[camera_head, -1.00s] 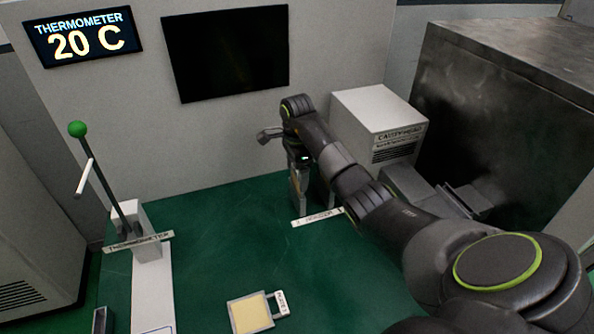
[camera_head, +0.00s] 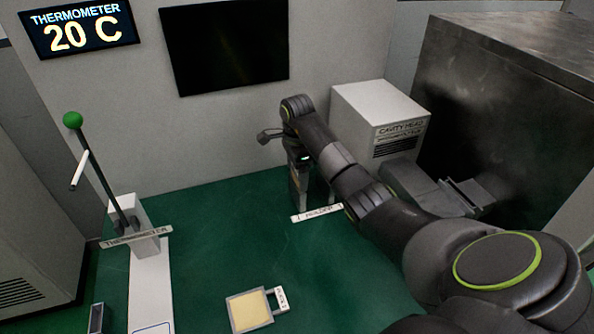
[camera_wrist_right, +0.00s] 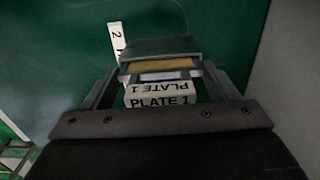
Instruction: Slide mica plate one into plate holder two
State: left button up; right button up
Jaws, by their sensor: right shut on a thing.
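My right gripper (camera_head: 301,196) points down at the back of the green table, beside the white holder label (camera_head: 318,213). In the right wrist view my right gripper (camera_wrist_right: 160,80) is shut on mica plate one, gripping its white handle marked PLATE 1 (camera_wrist_right: 158,98). The plate's tan mica strip (camera_wrist_right: 160,63) shows between the fingers. A grey slotted block, seemingly plate holder two (camera_wrist_right: 160,47), is just beyond it, with a label starting with 2 (camera_wrist_right: 117,42) beside it. I cannot tell how far the plate is inside. My left gripper is not in view.
Another framed mica plate (camera_head: 249,311) with a tagged handle lies on the table front. The white cavity head box (camera_head: 375,110) and dark metal cabinet (camera_head: 500,100) stand right. The table's middle is clear.

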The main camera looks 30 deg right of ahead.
jog(key=shift+f+b, duration=0.35)
jog(key=shift+f, duration=0.1)
jog(key=o, duration=1.2)
jog(key=shift+r, duration=0.45)
notch_tip(320, 180, up, 6)
jog(key=shift+w+f+p, duration=0.1)
jog(key=shift+p, duration=0.55)
notch_tip(320, 180, up, 11)
jog(key=p, duration=1.1)
jog(key=shift+f, duration=0.15)
jog(key=shift+f, duration=0.1)
